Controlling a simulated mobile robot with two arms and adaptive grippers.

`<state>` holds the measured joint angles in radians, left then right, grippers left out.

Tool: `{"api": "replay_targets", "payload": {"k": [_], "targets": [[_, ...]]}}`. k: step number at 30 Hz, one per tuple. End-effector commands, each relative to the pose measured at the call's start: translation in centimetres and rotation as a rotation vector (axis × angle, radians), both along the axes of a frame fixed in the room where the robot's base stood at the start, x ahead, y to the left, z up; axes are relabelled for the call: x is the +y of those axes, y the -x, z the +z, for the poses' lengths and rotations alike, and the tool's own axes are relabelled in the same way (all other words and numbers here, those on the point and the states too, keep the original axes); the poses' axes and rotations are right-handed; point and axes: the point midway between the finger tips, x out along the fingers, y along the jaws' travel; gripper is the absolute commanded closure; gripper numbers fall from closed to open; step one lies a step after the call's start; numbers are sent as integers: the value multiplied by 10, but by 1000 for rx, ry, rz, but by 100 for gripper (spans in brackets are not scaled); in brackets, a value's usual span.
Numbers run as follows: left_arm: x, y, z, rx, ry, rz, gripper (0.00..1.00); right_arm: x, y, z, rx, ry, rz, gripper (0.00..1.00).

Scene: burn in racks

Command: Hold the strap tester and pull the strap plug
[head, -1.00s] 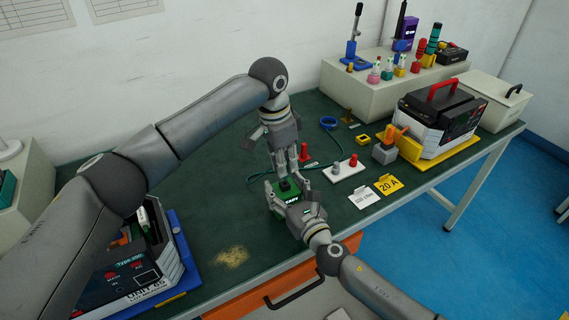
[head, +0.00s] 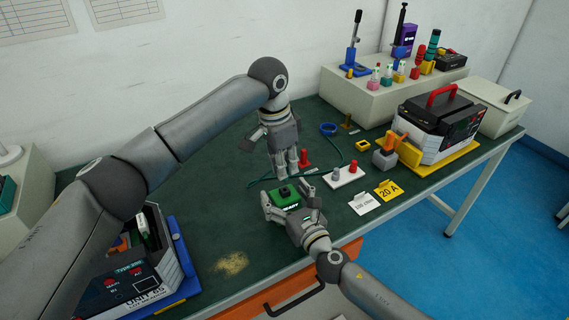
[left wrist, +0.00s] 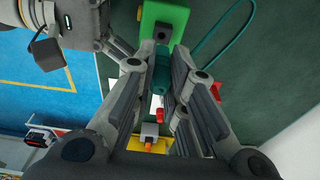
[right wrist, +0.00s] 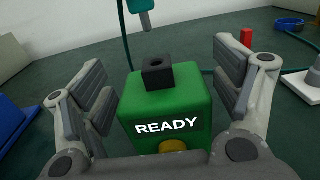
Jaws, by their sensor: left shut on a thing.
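The strap tester (head: 287,197) is a green box on the bench with a black socket on top; the right wrist view shows it (right wrist: 165,105) reading "READY". The teal strap plug (left wrist: 162,70) is held between the fingers of my left gripper (left wrist: 166,78). In the right wrist view the plug (right wrist: 140,8) hangs above and apart from the socket, its grey tip down. My left gripper (head: 289,174) is just behind and above the tester. My right gripper (head: 291,205) is open, with one finger on each side of the tester. The plug is hardly visible in the head view.
A teal cable (left wrist: 218,32) loops over the bench behind. A white base (head: 347,178) with grey and red pegs stands right of the tester, near white and yellow "20 A" (head: 387,190) cards. A black unit (head: 130,277) is at left. The front bench by the yellowish patch (head: 231,263) is clear.

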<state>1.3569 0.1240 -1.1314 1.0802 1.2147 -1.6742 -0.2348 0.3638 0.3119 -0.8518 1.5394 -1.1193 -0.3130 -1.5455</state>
Motion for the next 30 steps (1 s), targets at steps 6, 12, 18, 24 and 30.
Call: {"api": "replay_targets", "payload": {"k": [6,12,18,24,30], "targets": [[0,0,0,0,0,0,100,0,0,1,-1,0,-1,13],[0,0,0,0,0,0,100,-3,4,1,-1,0,-1,13],[0,0,0,0,0,0,100,-15,29,0,0,1,0,13],[0,0,0,0,0,0,100,-34,65,-1,1,2,0,13],[0,0,0,0,0,0,100,-48,93,0,1,0,-2,13]]}}
